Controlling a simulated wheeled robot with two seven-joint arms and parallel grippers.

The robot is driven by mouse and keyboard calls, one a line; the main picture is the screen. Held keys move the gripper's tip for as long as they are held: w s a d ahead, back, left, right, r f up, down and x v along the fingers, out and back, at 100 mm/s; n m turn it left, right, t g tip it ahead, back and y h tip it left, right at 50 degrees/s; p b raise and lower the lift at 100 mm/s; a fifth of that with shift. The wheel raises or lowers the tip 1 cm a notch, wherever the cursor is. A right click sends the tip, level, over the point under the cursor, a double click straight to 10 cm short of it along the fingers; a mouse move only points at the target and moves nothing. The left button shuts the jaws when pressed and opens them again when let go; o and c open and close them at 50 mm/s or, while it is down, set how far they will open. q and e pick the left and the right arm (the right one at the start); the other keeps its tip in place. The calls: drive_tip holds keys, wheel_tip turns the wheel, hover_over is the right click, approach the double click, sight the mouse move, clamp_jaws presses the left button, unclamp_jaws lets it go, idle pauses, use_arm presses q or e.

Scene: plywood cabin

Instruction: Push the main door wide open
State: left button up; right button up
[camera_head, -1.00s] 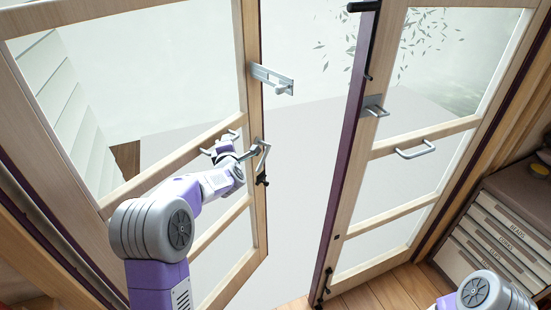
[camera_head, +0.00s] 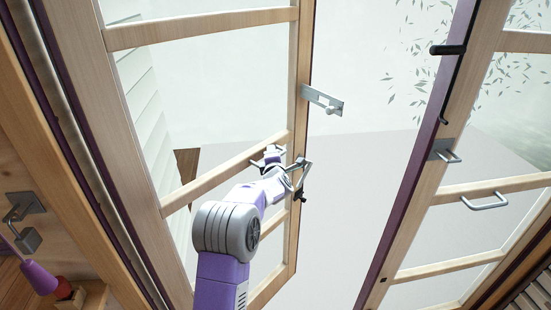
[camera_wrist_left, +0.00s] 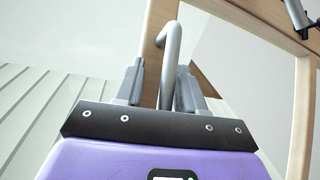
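The main door has two framed glass leaves. The left leaf (camera_head: 301,60) and right leaf (camera_head: 398,235) stand apart, with a clear gap between them. My left arm reaches the left leaf's middle rail near its free edge. There my left gripper (camera_head: 274,160) is at a grey bar handle, small and partly hidden in the head view. In the left wrist view, the two fingers of my left gripper (camera_wrist_left: 160,82) stand on either side of the bent handle bar (camera_wrist_left: 171,48), with space visible beside it. The right leaf has its own pull handle (camera_head: 484,201). My right gripper is not in view.
A metal latch plate (camera_head: 322,101) sits on the left leaf's edge, and a black bolt (camera_head: 448,50) on the right leaf's edge. A padlock-like fitting (camera_head: 27,238) hangs on the left wall. Pale open ground (camera_head: 360,165) lies beyond the gap.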

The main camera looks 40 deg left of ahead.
use_arm(q)
drive_tip(key=shift+d+f, duration=0.1)
drive_tip(key=shift+d, duration=0.1)
drive_tip(key=shift+d, duration=0.1)
drive_tip(key=v, duration=0.7)
drive_tip(key=shift+s, duration=0.2)
idle(0.3)
drive_tip(key=s+d+f+m+g+h, duration=0.3)
drive_tip(key=d+f+m, duration=0.5)
drive_tip(key=f, duration=0.6)
drive_tip(key=s+d+f+m+g+h, duration=0.1)
drive_tip(key=s+d+f+m+h, duration=0.35)
drive_tip(key=d+f, duration=0.8)
drive_tip(key=s+d+f+m+g+h, duration=0.3)
drive_tip(key=s+d+f+m, duration=0.3)
drive_tip(key=s, duration=0.6)
drive_tip(key=s+d+f+m+g+h, duration=0.4)
drive_tip(key=s+d+f+m, duration=0.3)
drive_tip(key=s, duration=0.5)
drive_tip(key=d+f+g, duration=0.1)
drive_tip(key=d+f, duration=0.1)
drive_tip(key=d, duration=0.1)
drive_tip(key=shift+f, duration=0.15)
